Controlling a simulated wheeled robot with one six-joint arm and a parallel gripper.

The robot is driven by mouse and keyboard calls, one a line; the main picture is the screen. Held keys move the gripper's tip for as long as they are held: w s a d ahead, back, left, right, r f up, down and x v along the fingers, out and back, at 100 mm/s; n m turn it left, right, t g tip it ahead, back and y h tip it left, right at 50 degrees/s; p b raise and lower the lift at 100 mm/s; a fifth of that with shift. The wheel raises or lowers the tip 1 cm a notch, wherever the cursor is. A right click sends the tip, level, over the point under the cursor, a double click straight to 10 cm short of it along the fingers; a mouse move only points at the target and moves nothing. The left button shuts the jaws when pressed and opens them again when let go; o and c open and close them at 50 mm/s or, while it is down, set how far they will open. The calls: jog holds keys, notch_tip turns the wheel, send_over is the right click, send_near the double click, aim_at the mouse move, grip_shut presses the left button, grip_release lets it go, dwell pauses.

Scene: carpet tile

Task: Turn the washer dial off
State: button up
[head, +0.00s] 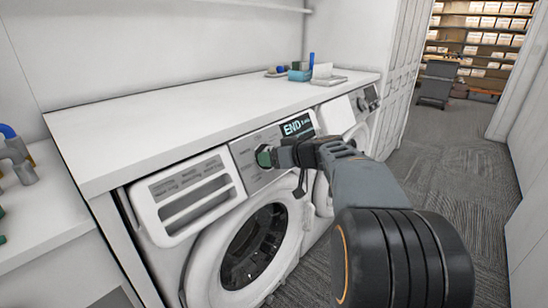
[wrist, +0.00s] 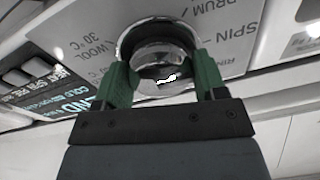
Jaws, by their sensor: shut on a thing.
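The front washer (head: 166,253) stands under a white counter, with its round door (head: 254,246) facing out. Its control panel carries a lit display (head: 297,126) reading "END". In the head view my gripper (head: 266,156) is at the panel, left of the display, and covers the dial there. In the wrist view the shiny round dial (wrist: 160,52) sits between the green fingers of my gripper (wrist: 163,82), one finger on each side. Labels such as "SPIN", "DRUM" and "WOOL 30°C" surround the dial. Its pointer mark cannot be made out.
A second machine (head: 366,101) stands to the right under the same white counter (head: 190,115). Small items, including a blue-green box (head: 299,75), lie at the counter's back right. Carpet floor (head: 440,160) is open to the right, with a doorway and shelves (head: 480,40) beyond.

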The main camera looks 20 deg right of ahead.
jog(key=m+b, duration=0.2)
jog(key=m, duration=0.2)
jog(key=m+h, duration=0.1)
jog(key=m, duration=0.4)
jog(key=shift+a+r, duration=0.1)
jog(key=shift+a, duration=0.05)
jog(key=m+p, duration=0.1)
jog(key=m, duration=0.4)
jog(key=shift+r+m+h, duration=0.15)
jog(key=shift+m+h, duration=0.15)
jog(key=shift+m+p, duration=1)
jog(key=shift+m, duration=1)
jog(key=o, duration=0.9)
